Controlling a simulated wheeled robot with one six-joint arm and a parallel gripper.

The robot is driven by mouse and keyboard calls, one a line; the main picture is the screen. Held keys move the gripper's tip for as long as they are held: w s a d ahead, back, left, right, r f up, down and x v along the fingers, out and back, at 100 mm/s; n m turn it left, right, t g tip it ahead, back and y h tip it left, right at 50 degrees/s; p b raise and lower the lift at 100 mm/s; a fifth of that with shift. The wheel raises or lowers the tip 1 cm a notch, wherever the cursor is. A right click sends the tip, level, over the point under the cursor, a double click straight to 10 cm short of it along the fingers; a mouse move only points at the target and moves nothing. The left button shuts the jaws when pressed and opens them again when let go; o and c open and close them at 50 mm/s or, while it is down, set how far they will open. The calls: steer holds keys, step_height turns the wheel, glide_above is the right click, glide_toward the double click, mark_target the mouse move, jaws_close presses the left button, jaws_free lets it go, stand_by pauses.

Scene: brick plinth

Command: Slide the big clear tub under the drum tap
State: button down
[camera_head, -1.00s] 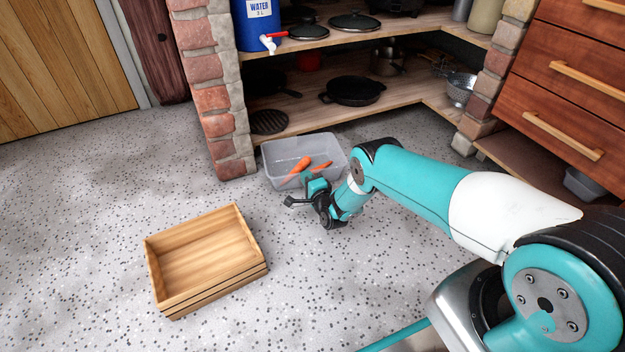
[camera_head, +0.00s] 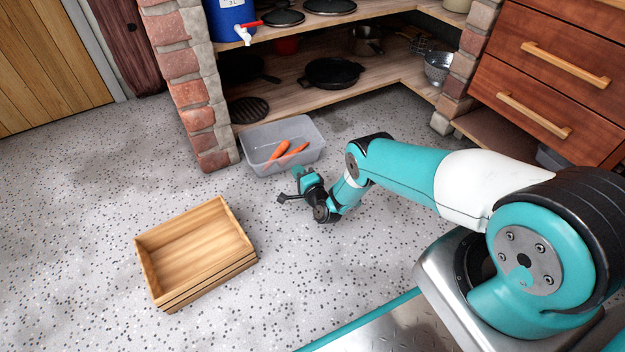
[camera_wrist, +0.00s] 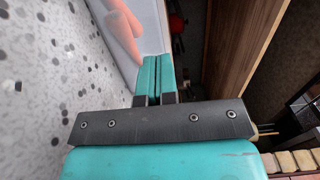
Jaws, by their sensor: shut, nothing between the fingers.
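The big clear tub (camera_head: 258,163) stands on the floor in front of the low shelf, just right of the brick pillar, with orange carrots (camera_head: 280,149) in it. The drum tap (camera_head: 244,34), white with a red handle, sticks out from the blue drum (camera_head: 228,18) on the upper shelf. The tub sits lower and to the right of the tap in the head view. My gripper (camera_head: 299,173) is shut and empty, low at the tub's near side. In the wrist view my closed fingers (camera_wrist: 154,76) point towards the tub's pale wall (camera_wrist: 152,28); contact is unclear.
An empty wooden crate (camera_head: 247,262) lies on the floor at the left front. The brick pillar (camera_head: 197,95) stands left of the tub. Pans (camera_head: 333,73) fill the lower shelf. A drawer unit (camera_head: 545,75) stands at right.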

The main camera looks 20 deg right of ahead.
steer(key=s+p, duration=0.6)
steer(key=s, duration=0.2)
steer(key=shift+s+a+r+p, duration=0.1)
steer(key=shift+s+a+p, duration=0.05)
steer(key=shift+p, duration=0.2)
steer(key=w+a+r+n+g+y+p, duration=0.1)
steer(key=w+a+r+n+g+y, duration=0.2)
steer(key=w+r, duration=0.5)
steer(key=w+a+r+n+g+y+p, duration=0.1)
steer(key=w+a+r+n+y, duration=0.35)
steer(key=r, duration=0.65)
steer(key=a+r+n+g+p, duration=0.1)
steer(key=a+r+n+g, duration=0.25)
steer(key=r, duration=0.65)
steer(key=a+r+n+g, duration=0.2)
steer(key=a+r+n, duration=0.15)
steer(key=r, duration=0.55)
steer(key=s+a+r+n+g+h+p, duration=0.25)
steer(key=s+r+n+g, duration=0.25)
steer(key=s+r, duration=1.45)
steer(key=s+d+r+n+g+h+p, duration=0.1)
steer(key=s+d+r+n+g, duration=0.15)
steer(key=s, duration=1.05)
steer(key=s+d+r+n+g+h, duration=0.1)
steer(key=s+d+r+n, duration=0.2)
steer(key=s, duration=0.9)
step_height(320, 180, up, 38)
steer(key=d+p, duration=0.1)
steer(key=p, duration=3.7)
steer(key=shift+m, duration=0.4)
